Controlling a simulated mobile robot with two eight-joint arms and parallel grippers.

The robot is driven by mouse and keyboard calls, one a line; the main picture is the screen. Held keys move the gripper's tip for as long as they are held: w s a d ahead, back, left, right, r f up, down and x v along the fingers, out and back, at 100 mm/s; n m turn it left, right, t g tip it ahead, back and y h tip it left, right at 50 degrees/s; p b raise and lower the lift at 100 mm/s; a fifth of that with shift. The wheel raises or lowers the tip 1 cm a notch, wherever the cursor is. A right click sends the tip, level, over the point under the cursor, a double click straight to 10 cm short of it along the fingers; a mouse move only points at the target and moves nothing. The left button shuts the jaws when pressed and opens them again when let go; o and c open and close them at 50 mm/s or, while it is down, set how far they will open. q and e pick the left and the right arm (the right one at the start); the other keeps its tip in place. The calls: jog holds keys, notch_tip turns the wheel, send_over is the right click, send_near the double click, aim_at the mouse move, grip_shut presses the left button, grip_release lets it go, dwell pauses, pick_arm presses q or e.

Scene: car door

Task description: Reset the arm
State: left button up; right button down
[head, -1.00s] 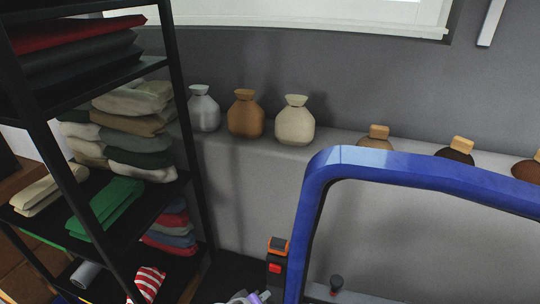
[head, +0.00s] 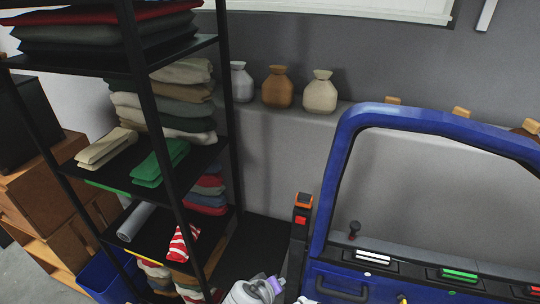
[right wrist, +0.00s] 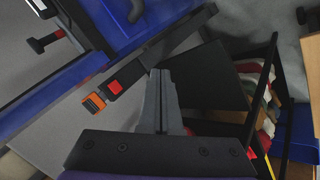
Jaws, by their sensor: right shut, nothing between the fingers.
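My right gripper (right wrist: 161,75) is shut and empty in the right wrist view, its two grey fingers pressed together. In the head view, part of my grey and purple right arm and gripper (head: 262,290) shows at the bottom edge; its fingers cannot be made out there. The blue car door (head: 420,118) stands to the right of it, with a window frame and an inner panel. The door also shows at the left in the right wrist view (right wrist: 60,95). My left gripper is not in view.
A black shelf rack (head: 150,110) with folded clothes stands at the left. An orange and black latch-like part (head: 302,203) is beside the door's edge. Several vases (head: 278,88) stand on the grey ledge behind. A blue bin (head: 103,278) is on the floor at lower left.

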pick_arm(q)
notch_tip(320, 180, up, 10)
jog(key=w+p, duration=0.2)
jog(key=p, duration=0.6)
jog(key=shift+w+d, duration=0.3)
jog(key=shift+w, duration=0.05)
pick_arm(e)
jog(key=s+d+r+m+g+y, duration=0.1)
jog(key=s+d+r+m+y, duration=0.1)
jog(key=s+d+r, duration=0.4)
jog(key=s+d+r+m+y, duration=0.2)
jog(key=s+d+r, duration=0.3)
jog(key=d, duration=0.5)
jog(key=shift+s+r+m+g, duration=0.4)
jog(key=shift+s+m, duration=0.2)
jog(key=shift+m, duration=0.3)
